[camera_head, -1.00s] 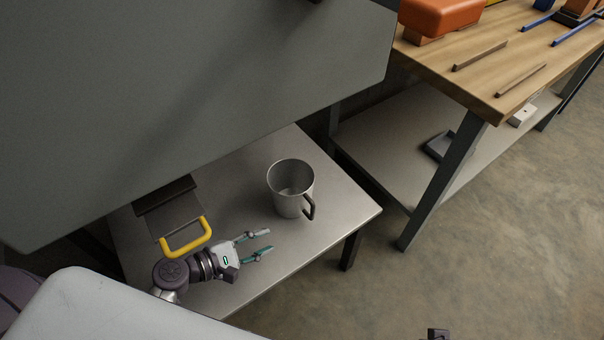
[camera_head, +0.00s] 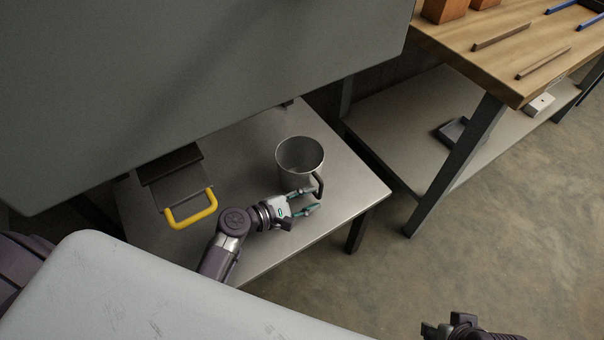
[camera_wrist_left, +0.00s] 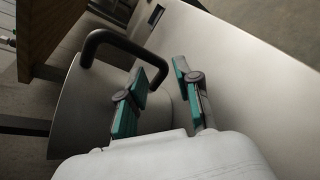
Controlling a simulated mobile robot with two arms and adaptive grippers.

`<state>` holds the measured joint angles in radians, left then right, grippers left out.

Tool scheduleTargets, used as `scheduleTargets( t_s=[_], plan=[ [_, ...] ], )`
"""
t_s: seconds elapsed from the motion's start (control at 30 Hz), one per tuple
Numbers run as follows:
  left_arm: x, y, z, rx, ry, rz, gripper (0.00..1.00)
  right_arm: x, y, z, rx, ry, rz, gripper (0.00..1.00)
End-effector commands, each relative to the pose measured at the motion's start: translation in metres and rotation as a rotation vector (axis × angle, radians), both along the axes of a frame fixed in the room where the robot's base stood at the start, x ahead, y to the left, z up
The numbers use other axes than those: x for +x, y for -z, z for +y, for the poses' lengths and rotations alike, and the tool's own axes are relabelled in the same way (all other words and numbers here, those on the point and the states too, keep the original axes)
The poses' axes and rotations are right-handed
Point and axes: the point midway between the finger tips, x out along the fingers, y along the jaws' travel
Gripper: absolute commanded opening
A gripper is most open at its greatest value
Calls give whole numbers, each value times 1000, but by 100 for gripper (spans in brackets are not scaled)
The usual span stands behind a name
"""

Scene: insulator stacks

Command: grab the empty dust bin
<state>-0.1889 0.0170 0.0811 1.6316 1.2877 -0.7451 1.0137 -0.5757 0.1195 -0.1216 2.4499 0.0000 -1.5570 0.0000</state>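The dust bin (camera_head: 291,178) is a grey metal bin with a dark side handle (camera_head: 320,183). It stands upright on a low metal table (camera_head: 347,188), and its visible inside looks empty. My left gripper (camera_head: 311,201) is open at the handle side of the bin. My right gripper (camera_head: 447,326) is partly visible at the bottom right, away from the bin.
A dustpan-like tool with a yellow handle (camera_head: 191,209) lies on the low table, left of the bin. A large grey panel (camera_head: 200,90) overhangs the table's back. A wooden workbench (camera_head: 500,55) with a lower shelf stands at the right. Open floor lies front right.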

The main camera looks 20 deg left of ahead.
Motion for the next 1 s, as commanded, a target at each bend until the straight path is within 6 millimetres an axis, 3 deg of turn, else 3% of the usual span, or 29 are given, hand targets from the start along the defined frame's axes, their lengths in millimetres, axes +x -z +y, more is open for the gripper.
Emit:
scheduleTargets(
  t_s=[0.37, 0.57, 1.0],
  plan=[
    [10, 3, -8, 1, 0, -1, 33, -3, -6, -1, 0, 1, -2, 40],
    [10, 4, -8, 0, 1, 1, 0, -3, -6, -1, -1, 0, -2, 40],
    [10, 3, -8, -1, 1, 1, 0, -3, -6, 0, -1, 0, -2, 40]
  ],
)
